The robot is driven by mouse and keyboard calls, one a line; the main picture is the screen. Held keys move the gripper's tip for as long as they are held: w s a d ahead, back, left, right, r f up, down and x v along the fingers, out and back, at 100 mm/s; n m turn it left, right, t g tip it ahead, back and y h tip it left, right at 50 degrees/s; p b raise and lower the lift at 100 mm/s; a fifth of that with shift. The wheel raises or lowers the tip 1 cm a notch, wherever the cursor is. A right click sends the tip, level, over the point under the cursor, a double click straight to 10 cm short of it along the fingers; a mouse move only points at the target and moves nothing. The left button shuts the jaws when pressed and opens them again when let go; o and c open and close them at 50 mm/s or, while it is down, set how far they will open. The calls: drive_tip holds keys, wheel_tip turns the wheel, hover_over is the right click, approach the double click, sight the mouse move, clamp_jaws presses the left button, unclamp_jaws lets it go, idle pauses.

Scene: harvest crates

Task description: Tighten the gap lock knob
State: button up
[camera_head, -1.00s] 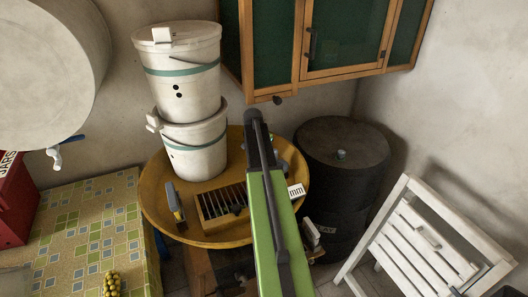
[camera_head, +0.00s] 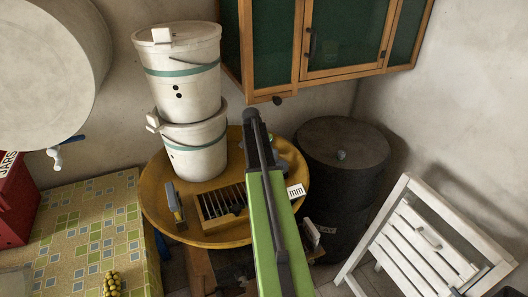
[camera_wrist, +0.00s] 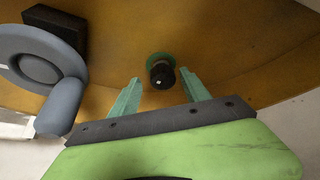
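A small black knob with a green base (camera_wrist: 161,71) sits on the ochre-yellow surface in the wrist view; I take it to be the gap lock knob. My gripper (camera_wrist: 160,77) has two pale green fingers spread apart. In the picture, the knob shows between their tips, slightly beyond them. I cannot see either finger touching it. In the head view my green arm reaches over the round yellow table (camera_head: 152,205), and its own bulk hides the gripper and knob.
A blue-grey crank wheel with a handle (camera_wrist: 60,108) and a dark block (camera_wrist: 55,28) lie left of my gripper. White buckets (camera_head: 195,150) and a slotted wooden box (camera_head: 208,222) are on the yellow table. A dark barrel (camera_head: 345,185) and white folding chair (camera_head: 430,240) stand at right.

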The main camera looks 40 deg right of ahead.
drive_tip(key=shift+w+a, duration=0.1)
drive_tip(key=shift+a, duration=0.05)
drive_tip(key=shift+a+r+p, duration=0.15)
drive_tip(key=shift+r+p, duration=0.3)
drive_tip(key=shift+p, duration=0.05)
drive_tip(key=p+v, duration=1.5)
drive_tip(key=v, duration=0.1)
drive_tip(key=shift+r, duration=0.25)
